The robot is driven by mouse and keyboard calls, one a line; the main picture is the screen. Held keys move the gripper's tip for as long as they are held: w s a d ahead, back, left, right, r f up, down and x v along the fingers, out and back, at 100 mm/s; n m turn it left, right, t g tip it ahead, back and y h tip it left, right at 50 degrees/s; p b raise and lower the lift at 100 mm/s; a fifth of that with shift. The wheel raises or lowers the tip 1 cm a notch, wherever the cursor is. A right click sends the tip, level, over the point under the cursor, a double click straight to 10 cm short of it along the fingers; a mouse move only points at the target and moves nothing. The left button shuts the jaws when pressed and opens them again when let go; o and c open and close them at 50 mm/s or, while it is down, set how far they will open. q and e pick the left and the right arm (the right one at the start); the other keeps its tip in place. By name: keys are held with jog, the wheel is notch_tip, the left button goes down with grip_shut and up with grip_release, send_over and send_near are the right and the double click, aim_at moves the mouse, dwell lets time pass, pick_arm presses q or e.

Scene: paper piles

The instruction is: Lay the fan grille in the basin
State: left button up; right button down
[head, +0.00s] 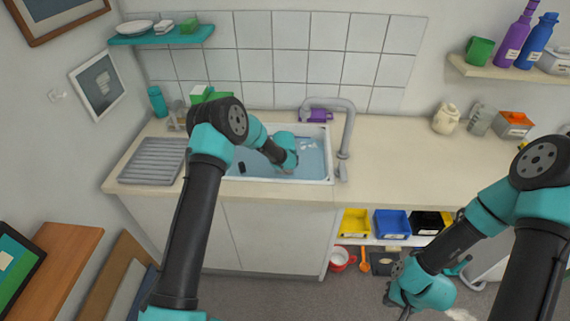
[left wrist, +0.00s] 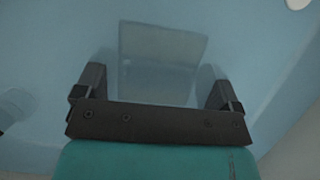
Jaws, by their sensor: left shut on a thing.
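The basin (head: 315,167) is set in the counter and holds bluish water; its blue inside fills most of the left wrist view (left wrist: 45,70). My left gripper (head: 292,164) reaches down into the basin, and the arm hides its fingertips in the head view. In the left wrist view, my left gripper (left wrist: 158,88) is shut on a flat, greyish, roughly square panel, which I take to be the fan grille (left wrist: 160,60). It looks blurred and blue-tinted. My right gripper (head: 405,300) hangs low in front of the counter, and its jaw opening is unclear.
A grey tap (head: 345,130) curves over the basin's right side. A ribbed drainer (head: 152,161) lies to the left. A small dark object (head: 241,167) shows in the basin. Yellow (head: 355,222) and blue bins (head: 391,223) stand below.

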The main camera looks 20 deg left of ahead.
pick_arm(q)
jog(key=shift+f, duration=0.1)
jog(key=o, duration=0.8)
jog(key=v, duration=1.2)
